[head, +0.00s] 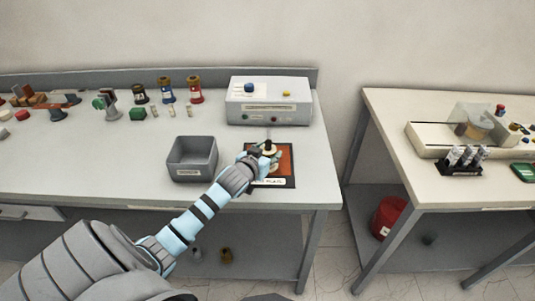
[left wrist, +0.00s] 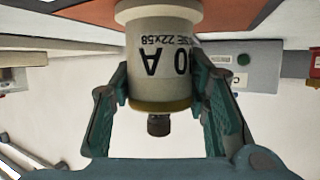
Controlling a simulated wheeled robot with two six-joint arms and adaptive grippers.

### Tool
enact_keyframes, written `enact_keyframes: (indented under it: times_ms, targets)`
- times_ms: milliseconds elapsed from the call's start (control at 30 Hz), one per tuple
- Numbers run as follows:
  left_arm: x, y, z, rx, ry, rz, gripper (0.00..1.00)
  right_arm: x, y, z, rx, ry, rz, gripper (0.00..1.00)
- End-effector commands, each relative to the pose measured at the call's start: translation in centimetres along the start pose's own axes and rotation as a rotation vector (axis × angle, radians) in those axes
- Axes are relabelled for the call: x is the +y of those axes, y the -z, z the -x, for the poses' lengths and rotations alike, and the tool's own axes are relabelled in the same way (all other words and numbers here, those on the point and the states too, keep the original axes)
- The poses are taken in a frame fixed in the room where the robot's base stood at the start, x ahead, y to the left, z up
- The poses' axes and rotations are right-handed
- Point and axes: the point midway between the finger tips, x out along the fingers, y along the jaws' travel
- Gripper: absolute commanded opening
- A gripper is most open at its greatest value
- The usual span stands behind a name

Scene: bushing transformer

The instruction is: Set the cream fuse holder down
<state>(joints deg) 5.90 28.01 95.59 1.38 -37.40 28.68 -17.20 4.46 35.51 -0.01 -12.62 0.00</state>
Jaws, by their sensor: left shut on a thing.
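The cream fuse holder (left wrist: 160,60) is held between the teal fingers of my left gripper (left wrist: 160,82). It bears black lettering, a yellowish band and a dark knob at its end, and it appears upside down in the left wrist view. In the head view its dark top (head: 268,146) shows beyond my left gripper (head: 262,160), which hides much of it. It is over an orange plate with a dark border (head: 287,164) and a white label. I cannot tell whether its base touches the plate. My right gripper is not in view.
A grey bin (head: 192,158) stands left of the plate. A pale box with knobs (head: 268,101) stands behind it. Several coloured parts, including a red one (head: 195,92), stand along the back left. A second table (head: 450,193) is at the right, across a gap.

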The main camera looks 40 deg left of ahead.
Motion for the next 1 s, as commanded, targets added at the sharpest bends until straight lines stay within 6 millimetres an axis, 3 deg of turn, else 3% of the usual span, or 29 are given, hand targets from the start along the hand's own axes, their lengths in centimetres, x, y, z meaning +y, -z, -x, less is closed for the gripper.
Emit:
enact_keyframes:
  times_ms: [67, 100, 200, 533, 633, 767, 1000]
  targets:
    - [0.0, 0.0, 0.0, 0.002, 0.000, 0.000, 0.06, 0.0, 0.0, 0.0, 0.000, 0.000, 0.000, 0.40]
    - [0.0, -0.1, -0.1, 0.000, 0.000, 0.000, 0.45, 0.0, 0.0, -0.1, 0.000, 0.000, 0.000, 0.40]
    - [0.0, -0.1, 0.0, 0.000, 0.000, 0.000, 0.61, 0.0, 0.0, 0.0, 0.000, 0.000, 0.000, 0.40]
    - [0.0, 0.1, 0.0, 0.000, 0.000, 0.000, 0.62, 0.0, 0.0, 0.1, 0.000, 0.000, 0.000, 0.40]
    - [-0.1, 0.1, 0.9, -0.001, 0.000, -0.002, 0.62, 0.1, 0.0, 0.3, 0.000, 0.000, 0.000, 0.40]
    - [0.0, 0.2, 3.4, -0.001, -0.001, -0.004, 0.62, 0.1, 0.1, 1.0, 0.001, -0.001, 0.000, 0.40]
    - [0.0, 0.3, 9.7, -0.002, -0.001, -0.005, 0.62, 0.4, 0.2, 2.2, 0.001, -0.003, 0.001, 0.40]
